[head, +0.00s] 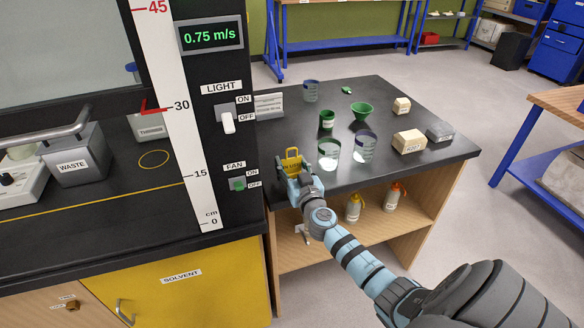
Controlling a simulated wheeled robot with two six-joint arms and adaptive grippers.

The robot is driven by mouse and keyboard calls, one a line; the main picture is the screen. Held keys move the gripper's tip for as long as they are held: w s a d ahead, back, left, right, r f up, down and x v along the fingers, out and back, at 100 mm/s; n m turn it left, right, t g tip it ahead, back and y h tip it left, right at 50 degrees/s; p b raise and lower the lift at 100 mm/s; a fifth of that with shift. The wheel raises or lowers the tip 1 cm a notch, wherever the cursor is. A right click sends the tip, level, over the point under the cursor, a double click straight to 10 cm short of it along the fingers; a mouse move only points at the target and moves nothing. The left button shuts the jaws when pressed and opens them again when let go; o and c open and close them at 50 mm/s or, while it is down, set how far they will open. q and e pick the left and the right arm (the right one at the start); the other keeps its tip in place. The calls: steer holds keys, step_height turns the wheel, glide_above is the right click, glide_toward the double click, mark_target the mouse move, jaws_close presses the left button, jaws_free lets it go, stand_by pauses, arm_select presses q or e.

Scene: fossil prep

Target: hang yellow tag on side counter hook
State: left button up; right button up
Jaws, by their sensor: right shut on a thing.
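The yellow tag (291,159), with dark lettering that seems to read "IN USE", stands up from the jaws of my right gripper (296,176). My right gripper is shut on it, at the near left edge of the dark side counter (403,170), close to the black fume hood post. The hook cannot be made out for certain; a small pale metal piece (302,233) shows below my gripper, at the counter's front. My left gripper is not in view.
Glass beakers (364,147), green cups (327,120) and small boxes (408,141) stand on the side counter. Bottles (353,207) stand on the shelf below. The hood's fan switch (238,184) is left of my gripper. Open floor lies to the right.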

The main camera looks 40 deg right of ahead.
step_height(320, 180, up, 13)
steer(key=p, duration=0.9)
step_height(320, 180, up, 7)
steer(key=p, duration=0.2)
